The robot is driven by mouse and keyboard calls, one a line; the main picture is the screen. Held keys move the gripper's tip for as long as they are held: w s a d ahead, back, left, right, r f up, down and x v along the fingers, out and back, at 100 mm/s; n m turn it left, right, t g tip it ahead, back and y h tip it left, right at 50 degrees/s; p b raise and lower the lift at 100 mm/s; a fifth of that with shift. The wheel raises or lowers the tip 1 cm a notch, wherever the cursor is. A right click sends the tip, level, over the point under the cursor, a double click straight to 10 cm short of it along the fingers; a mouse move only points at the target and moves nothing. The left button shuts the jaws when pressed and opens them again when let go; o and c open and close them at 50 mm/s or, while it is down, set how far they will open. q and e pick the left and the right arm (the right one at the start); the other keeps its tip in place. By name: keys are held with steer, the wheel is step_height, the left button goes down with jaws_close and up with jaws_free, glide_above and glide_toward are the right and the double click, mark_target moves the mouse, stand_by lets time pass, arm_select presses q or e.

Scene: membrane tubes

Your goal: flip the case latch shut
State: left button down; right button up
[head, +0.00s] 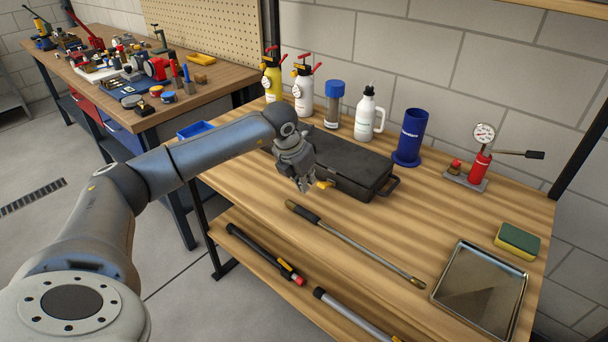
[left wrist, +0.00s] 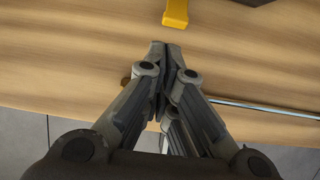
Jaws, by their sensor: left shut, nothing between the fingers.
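The black case (head: 352,160) lies closed on the wooden bench, its left part hidden behind my left arm. Its yellow latch (head: 325,184) juts out from the front side, low near the bench top. In the left wrist view the latch (left wrist: 176,14) shows at the top edge, sticking out toward my fingers, and a dark bit of the case is at the top right. My left gripper (head: 305,188) is shut and empty, in front of the case just left of the latch. In the wrist view its fingertips (left wrist: 160,46) are together, with a visible gap to the latch. My right gripper is not in view.
A long metal bar (head: 352,242) lies in front of the case. Bottles, a clear jar (head: 334,105) and a blue cylinder (head: 410,137) stand behind it. A red hand pump (head: 480,162), a sponge (head: 517,240) and a metal tray (head: 480,290) are to the right.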

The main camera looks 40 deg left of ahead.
mark_target(325, 185)
arm_select(q)
steer(key=x, duration=0.5)
steer(key=shift+w+f+p, duration=0.2)
steer(key=shift+f+p, duration=0.1)
steer(key=shift+f, duration=0.05)
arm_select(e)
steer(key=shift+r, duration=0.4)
arm_select(q)
steer(key=shift+r, duration=0.1)
steer(key=shift+r+g+p, duration=0.15)
steer(key=shift+g+p, duration=0.15)
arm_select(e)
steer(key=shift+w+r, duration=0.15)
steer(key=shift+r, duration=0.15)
